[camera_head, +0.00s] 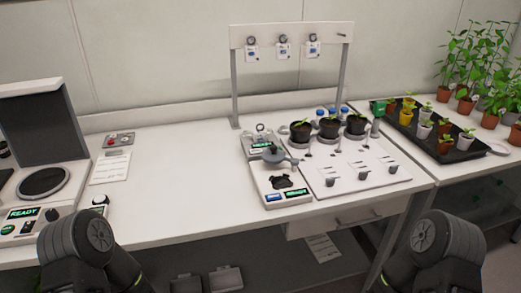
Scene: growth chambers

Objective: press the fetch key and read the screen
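A white device (280,183) stands near the middle of the bench, with a dark shape on its top. Its front edge carries a small green panel (273,198) and a blue panel (298,193); their lettering is too small to read, so I cannot tell which part is the fetch key. A small green screen (262,144) sits behind it and seems to read READY. Another green screen (22,213) on the left device reads READY. Only dark links of my two arms show at the bottom edge; neither gripper's fingers are in view.
A rack (290,33) with hanging tags rises behind. A black tray (450,155) of small pots is at right. The bench left of the middle is mostly clear.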

